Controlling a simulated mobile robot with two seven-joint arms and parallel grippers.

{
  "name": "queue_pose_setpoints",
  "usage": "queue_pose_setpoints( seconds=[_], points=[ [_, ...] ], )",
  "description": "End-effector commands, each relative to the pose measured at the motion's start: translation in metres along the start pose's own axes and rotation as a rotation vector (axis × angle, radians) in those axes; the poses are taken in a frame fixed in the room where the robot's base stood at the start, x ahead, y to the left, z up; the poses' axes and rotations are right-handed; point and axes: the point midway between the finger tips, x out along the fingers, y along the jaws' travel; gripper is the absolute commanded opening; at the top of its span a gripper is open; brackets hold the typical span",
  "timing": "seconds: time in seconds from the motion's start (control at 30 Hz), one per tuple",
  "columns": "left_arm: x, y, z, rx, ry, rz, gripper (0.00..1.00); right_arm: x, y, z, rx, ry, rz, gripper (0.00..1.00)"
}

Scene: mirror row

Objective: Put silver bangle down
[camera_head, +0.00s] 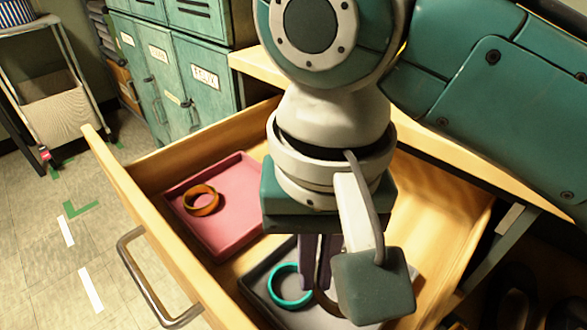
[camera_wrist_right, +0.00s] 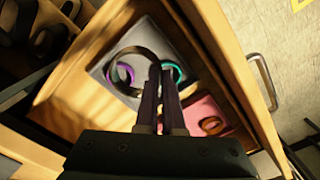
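My right gripper (camera_head: 316,270) points down into the open drawer. In the right wrist view its fingertips (camera_wrist_right: 161,76) are close together on the edge of a dark grey bangle (camera_wrist_right: 142,50), which looks like the silver one. The bangle is over the grey tray (camera_wrist_right: 100,68); whether it touches the tray I cannot tell. In the head view the bangle (camera_head: 325,303) is mostly hidden behind my wrist. A teal bangle (camera_head: 290,286) and a purple bangle (camera_wrist_right: 121,75) lie in the grey tray (camera_head: 258,285). My left gripper is not in view.
A pink tray (camera_head: 228,233) holding an orange-brown bangle (camera_head: 201,200) is beside the grey tray. The wooden drawer walls (camera_head: 140,205) surround both trays. A metal handle (camera_head: 146,280) is on the drawer front. Green lockers (camera_head: 190,75) stand behind.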

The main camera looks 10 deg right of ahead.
Motion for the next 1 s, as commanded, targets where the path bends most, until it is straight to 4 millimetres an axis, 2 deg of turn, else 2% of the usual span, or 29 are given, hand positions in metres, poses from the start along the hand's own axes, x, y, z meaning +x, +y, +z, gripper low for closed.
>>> queue_pose_setpoints(
  seconds=[0.03,0.1,0.2,0.3,0.5,0.73,1.0],
  points=[
    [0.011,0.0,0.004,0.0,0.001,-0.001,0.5,0.022,0.001,0.001,0.0,-0.003,0.005,0.0],
    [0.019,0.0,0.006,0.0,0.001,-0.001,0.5,0.043,0.001,0.001,-0.001,-0.002,0.003,0.0],
    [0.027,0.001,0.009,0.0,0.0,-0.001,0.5,0.066,0.0,0.0,-0.001,-0.001,0.002,0.0],
    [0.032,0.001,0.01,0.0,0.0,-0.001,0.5,0.08,0.0,0.001,-0.002,0.0,0.001,0.0],
    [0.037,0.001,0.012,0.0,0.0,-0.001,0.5,0.093,0.0,0.0,-0.003,0.0,0.001,0.0],
    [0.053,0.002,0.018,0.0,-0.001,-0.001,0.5,0.128,0.0,0.0,-0.003,0.0,0.001,0.0],
    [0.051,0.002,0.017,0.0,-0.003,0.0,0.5,0.128,0.0,0.0,-0.004,0.001,0.0,0.0]
  ],
)
